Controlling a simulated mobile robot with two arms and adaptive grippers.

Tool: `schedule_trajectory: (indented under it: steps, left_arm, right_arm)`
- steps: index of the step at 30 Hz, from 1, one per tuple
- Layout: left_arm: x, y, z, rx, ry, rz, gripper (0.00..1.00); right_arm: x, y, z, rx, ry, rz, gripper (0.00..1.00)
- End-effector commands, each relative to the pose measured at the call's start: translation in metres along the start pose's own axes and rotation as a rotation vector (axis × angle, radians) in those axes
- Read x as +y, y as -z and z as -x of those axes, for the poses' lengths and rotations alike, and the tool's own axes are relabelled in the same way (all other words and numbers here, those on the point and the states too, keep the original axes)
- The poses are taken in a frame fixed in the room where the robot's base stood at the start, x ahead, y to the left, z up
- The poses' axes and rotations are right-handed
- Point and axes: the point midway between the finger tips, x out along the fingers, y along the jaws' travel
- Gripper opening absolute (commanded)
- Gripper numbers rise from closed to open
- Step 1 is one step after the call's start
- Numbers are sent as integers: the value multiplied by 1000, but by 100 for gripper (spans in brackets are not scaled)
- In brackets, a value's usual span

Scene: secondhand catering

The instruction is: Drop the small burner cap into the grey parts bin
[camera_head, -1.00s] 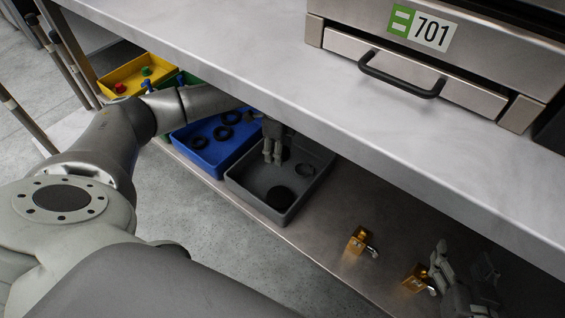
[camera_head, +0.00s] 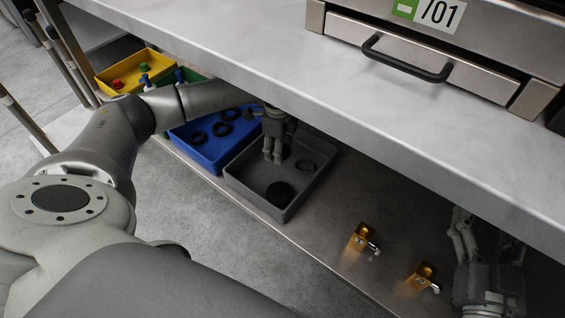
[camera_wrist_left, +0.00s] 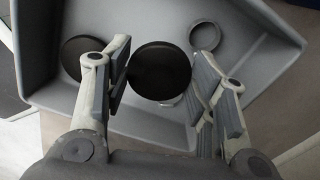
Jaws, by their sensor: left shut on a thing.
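The grey parts bin (camera_head: 238,186) stands on the lower shelf. A dark round disc (camera_head: 280,192) and a grey ring (camera_head: 305,166) lie on its floor. My left gripper (camera_head: 272,157) reaches down over the bin, fingers pointing down. In the left wrist view, my left gripper (camera_wrist_left: 160,88) is shut on a black round burner cap (camera_wrist_left: 160,72), with a finger pad at each side. The held cap is hard to make out in the head view. My right gripper (camera_head: 488,236) is at the lower right, open and apparently empty.
A blue bin (camera_head: 204,157) with several black rings adjoins the grey bin. A yellow bin (camera_head: 130,78) and a green bin (camera_head: 194,77) stand farther left. Two brass valves (camera_head: 361,238) (camera_head: 424,277) lie on the shelf. The worktop (camera_head: 330,95) overhangs the bins.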

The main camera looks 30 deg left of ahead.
Motion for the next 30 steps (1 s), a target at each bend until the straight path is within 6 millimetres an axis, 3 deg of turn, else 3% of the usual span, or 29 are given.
schedule_trajectory:
  steps: [2,3,9,20,30]
  left_arm:
    - [0,0,1,0,1,0,24]
    - [0,0,1,0,1,0,53]
    - [0,0,0,0,1,0,77]
    - [0,0,4,0,1,0,77]
    - [-1,0,56,2,4,0,77]
  right_arm:
    - [0,0,0,-1,0,0,60]
    - [0,0,0,-1,0,0,60]
    - [0,0,0,-1,0,0,60]
    - [0,-1,0,-3,0,0,60]
    - [0,-1,0,-3,0,0,60]
